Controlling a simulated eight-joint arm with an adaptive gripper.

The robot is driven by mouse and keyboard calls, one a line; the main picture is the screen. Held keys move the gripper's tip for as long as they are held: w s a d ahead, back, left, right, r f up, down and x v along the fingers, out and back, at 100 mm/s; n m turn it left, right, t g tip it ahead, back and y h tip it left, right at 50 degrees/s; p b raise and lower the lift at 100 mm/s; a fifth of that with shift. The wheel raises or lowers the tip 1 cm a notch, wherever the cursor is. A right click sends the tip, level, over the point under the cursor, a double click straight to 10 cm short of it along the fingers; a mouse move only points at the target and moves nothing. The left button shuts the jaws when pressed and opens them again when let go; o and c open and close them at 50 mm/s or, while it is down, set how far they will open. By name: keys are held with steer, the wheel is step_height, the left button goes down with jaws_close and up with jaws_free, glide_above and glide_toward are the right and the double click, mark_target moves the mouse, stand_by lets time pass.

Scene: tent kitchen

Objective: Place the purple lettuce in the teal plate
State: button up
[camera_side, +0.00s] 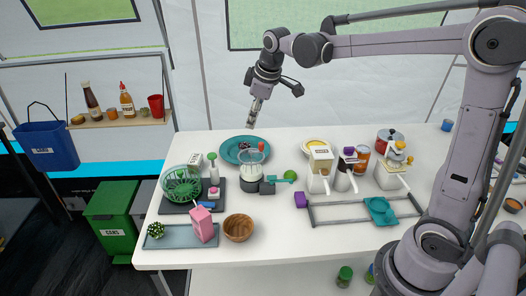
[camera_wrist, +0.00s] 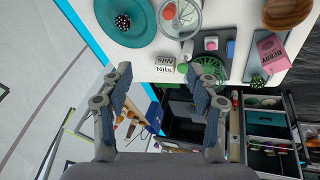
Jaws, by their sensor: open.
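The teal plate (camera_side: 230,153) lies at the back left of the white table; it also shows at the top of the wrist view (camera_wrist: 140,36). A small dark, round, white-speckled thing that looks like the purple lettuce (camera_wrist: 122,22) rests inside the plate. In the side view the lettuce (camera_side: 244,146) is small and partly behind the blender. My gripper (camera_side: 253,119) points down above the back of the plate, clearly apart from it. In the wrist view the two fingers (camera_wrist: 160,76) are spread with nothing between them.
A clear blender (camera_side: 251,160) stands close in front of the plate. A green spinner bowl (camera_side: 181,184), a pink carton (camera_side: 202,224) and a wooden bowl (camera_side: 238,228) are nearer the front left. White dispensers (camera_side: 320,170) stand to the right. The table's front middle is clear.

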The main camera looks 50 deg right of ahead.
steer(key=s+a+f+m+t, duration=0.1)
steer(key=s+a+f+m, duration=0.1)
steer(key=s, duration=0.8)
steer(key=s+a+f+m+t+y, duration=0.1)
steer(key=s+a+f+m, duration=0.2)
steer(key=s, duration=0.7)
steer(key=shift+s+a+f+m+t, duration=0.15)
steer(key=shift+a+m+t, duration=0.25)
steer(key=shift+a, duration=0.75)
